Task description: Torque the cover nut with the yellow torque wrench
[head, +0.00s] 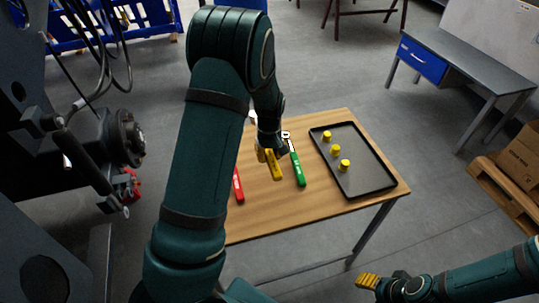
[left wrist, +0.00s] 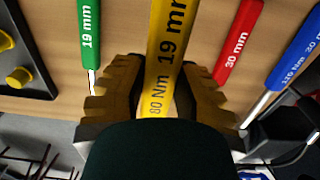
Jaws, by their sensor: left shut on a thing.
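The yellow torque wrench (head: 275,166) is at the wooden table; its handle in the left wrist view (left wrist: 166,55) reads 80 Nm 19 mm. My left gripper (head: 266,154) has its ribbed fingers on both sides of this handle, also in the left wrist view (left wrist: 168,92), and is shut on it. I cannot tell whether the wrench touches the table. My right gripper (head: 367,281) is at the lower right, away from the table; its finger gap cannot be made out. The dark machine (head: 128,138) with a round hub stands at left. I cannot make out the cover nut.
On the table (head: 262,221) lie a green wrench (head: 298,170), a red wrench (head: 238,186) and a blue wrench (left wrist: 293,58). A black tray (head: 373,186) holds three yellow pieces (head: 335,149). A grey desk (head: 468,66) and boxes (head: 521,158) are at right.

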